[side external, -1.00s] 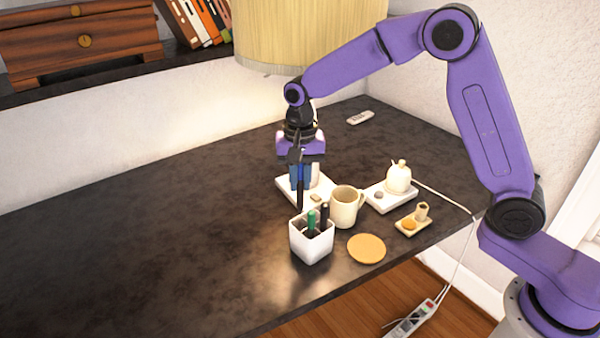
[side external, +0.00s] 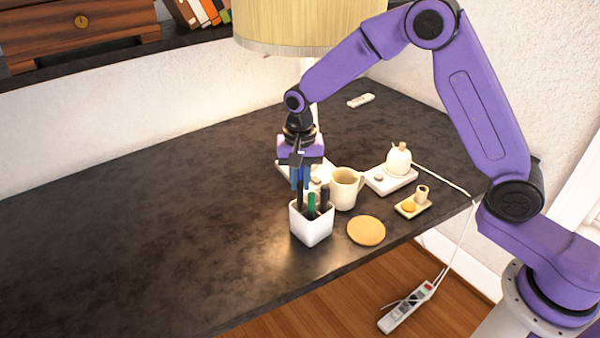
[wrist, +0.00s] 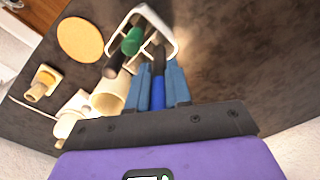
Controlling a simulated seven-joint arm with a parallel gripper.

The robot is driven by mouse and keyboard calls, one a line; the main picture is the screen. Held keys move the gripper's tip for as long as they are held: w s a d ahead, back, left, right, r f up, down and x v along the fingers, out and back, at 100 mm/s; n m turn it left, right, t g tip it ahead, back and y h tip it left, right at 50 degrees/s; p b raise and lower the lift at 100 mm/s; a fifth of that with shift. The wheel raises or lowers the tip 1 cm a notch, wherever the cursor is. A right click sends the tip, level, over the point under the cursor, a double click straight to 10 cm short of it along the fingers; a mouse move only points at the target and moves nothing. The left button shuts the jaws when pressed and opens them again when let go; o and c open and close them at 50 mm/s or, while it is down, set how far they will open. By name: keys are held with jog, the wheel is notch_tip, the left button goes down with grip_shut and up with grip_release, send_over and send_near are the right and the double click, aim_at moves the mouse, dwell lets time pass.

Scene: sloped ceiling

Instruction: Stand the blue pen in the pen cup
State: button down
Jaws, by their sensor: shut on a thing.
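The white square pen cup (side external: 311,232) stands upright near the table's front edge. It holds a green-ended pen (side external: 311,205) and dark pens. My gripper (side external: 300,186) points down just above the cup's back left part. It is shut on the blue pen (wrist: 158,92), which sits between the two blue fingers. The pen hangs roughly upright, and its dark lower part (side external: 300,200) reaches the cup's opening. In the wrist view the pen's dark end overlaps the cup's near rim (wrist: 176,52). How deep the tip sits is hidden.
A beige mug (side external: 345,190) stands close right of the cup. An orange coaster (side external: 366,230) lies to the right. The left of the table is clear.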

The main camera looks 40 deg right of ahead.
jog(key=shift+f, duration=1.9)
jog(key=c, duration=1)
grip_release()
jog(key=shift+r, duration=0.1)
notch_tip(320, 180, up, 17)
jog(key=shift+r, duration=0.1)
